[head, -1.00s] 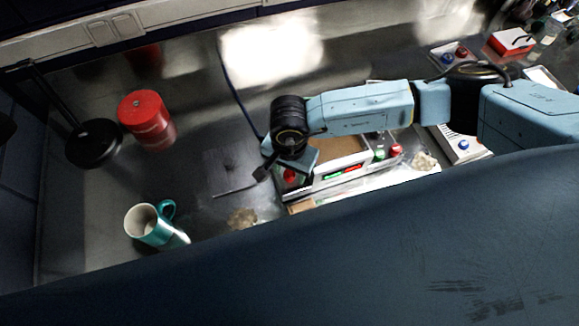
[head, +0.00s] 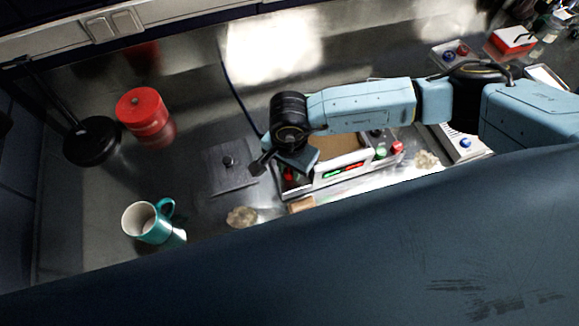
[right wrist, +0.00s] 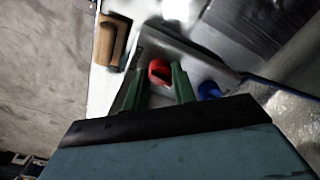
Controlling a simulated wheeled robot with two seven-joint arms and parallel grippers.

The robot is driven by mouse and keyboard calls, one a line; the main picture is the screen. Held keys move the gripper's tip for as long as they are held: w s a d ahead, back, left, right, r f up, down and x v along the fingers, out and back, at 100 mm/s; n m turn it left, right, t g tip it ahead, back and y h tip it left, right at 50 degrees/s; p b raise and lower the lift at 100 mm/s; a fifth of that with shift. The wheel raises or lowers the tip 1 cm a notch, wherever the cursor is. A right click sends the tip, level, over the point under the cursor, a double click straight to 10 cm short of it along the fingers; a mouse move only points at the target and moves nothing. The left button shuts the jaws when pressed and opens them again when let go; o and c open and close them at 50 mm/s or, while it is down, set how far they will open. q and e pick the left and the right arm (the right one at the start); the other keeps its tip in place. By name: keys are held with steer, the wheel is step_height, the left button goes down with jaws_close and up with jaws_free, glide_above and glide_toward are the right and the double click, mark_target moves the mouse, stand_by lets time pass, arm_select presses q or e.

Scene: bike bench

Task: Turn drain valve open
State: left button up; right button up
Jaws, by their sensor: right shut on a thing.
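A red knob (right wrist: 160,71) sits between the two green fingers of my right gripper (right wrist: 159,80) in the right wrist view. The fingers are closed on its sides. In the head view my right gripper (head: 290,160) hangs over the left end of a pale box (head: 340,180), and a bit of the red knob (head: 291,175) shows under it. A blue knob (right wrist: 208,90) is just right of the fingers in the wrist view. No label shows which part is the drain valve. My left gripper is not in view.
A dark plate with a black knob (head: 228,163) lies left of the box. A teal mug (head: 147,222) and a red canister (head: 145,115) stand further left. A wooden block (right wrist: 105,43) lies near the gripper. My dark body hides the bottom of the head view.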

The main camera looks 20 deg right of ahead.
steer(key=m+b, duration=0.2)
steer(key=m, duration=0.1)
steer(key=shift+f+m, duration=0.15)
steer(key=shift+m, duration=0.15)
steer(key=m+b, duration=0.2)
steer(key=m, duration=0.2)
steer(key=shift+m+b, duration=0.3)
steer(key=m+b, duration=0.2)
steer(key=m, duration=0.2)
steer(key=shift+m+b, duration=0.75)
steer(key=shift+m, duration=1.05)
steer(key=shift+r+m, duration=0.2)
steer(key=shift+m, duration=0.1)
steer(key=o, duration=1)
